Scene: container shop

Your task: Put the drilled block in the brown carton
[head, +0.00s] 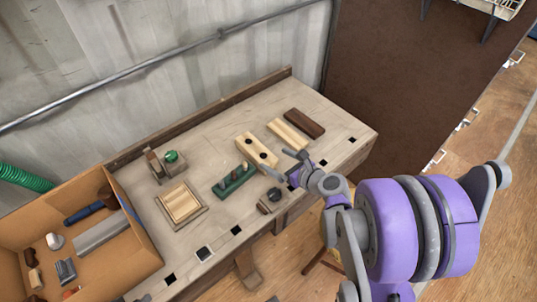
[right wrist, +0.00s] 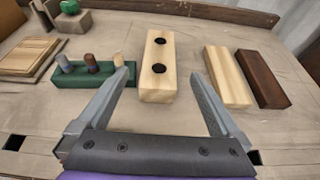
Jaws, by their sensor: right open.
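The drilled block (head: 257,152) is a pale wooden block with two dark round holes in its top. It lies on the workbench and also shows in the right wrist view (right wrist: 157,68), centred between my fingers. My right gripper (head: 276,163) is open and empty at the near end of the block. In the right wrist view its fingers point toward the block, one on each side, with gaps between. The brown carton (head: 60,195) stands open at the left and holds several items. My left gripper does not show.
A green peg holder (head: 235,180) stands close left of the block. A striped pale block (head: 288,133) and a dark brown block (head: 304,123) lie to the right. Stacked boards (head: 181,203) and a small block with a green top (head: 170,158) lie toward the carton.

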